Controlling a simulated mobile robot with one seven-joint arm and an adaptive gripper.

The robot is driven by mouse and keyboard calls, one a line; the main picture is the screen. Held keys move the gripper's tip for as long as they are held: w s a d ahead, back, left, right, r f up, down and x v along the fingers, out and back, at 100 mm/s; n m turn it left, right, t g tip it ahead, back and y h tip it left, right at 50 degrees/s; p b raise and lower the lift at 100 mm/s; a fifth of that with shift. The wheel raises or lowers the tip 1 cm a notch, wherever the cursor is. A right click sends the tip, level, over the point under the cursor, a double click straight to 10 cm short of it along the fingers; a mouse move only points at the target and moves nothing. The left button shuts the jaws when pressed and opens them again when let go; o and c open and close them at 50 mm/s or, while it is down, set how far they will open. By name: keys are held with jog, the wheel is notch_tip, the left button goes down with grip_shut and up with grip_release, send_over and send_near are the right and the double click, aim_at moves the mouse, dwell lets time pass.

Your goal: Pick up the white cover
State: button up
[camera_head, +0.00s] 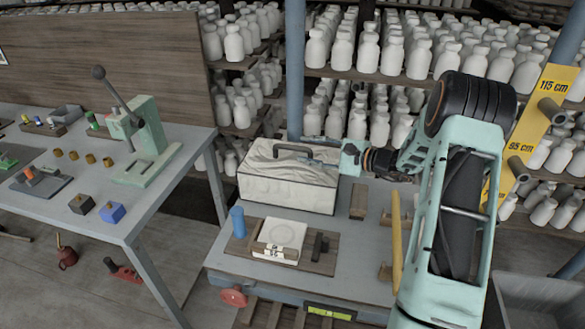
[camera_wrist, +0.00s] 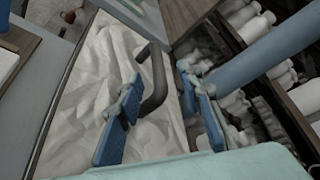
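The white cover (camera_head: 262,157) is a pale, crumpled-looking top with a dark arched handle (camera_head: 285,147) and lies on a whitish box (camera_head: 285,192) on the grey bench. In the wrist view the cover (camera_wrist: 88,85) fills the left and middle, with the handle (camera_wrist: 158,72) rising from it. My gripper (camera_head: 316,148) reaches in from the right at the handle. In the wrist view its blue fingers (camera_wrist: 158,90) are apart, with the handle showing between them. I cannot tell whether either finger touches the handle.
In front of the box a wooden board (camera_head: 240,245) holds a blue cup (camera_head: 238,222) and a white block (camera_head: 283,235). A blue-grey post (camera_head: 295,70) stands behind the box. Shelves of white bottles (camera_head: 390,55) fill the back. A second table with a green press (camera_head: 148,130) stands left.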

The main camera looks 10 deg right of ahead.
jog(key=x, duration=0.4)
jog(key=shift+w+a+f+p, duration=0.2)
jog(key=shift+a+f+p, duration=0.05)
jog(key=shift+p, duration=0.15)
grip_shut()
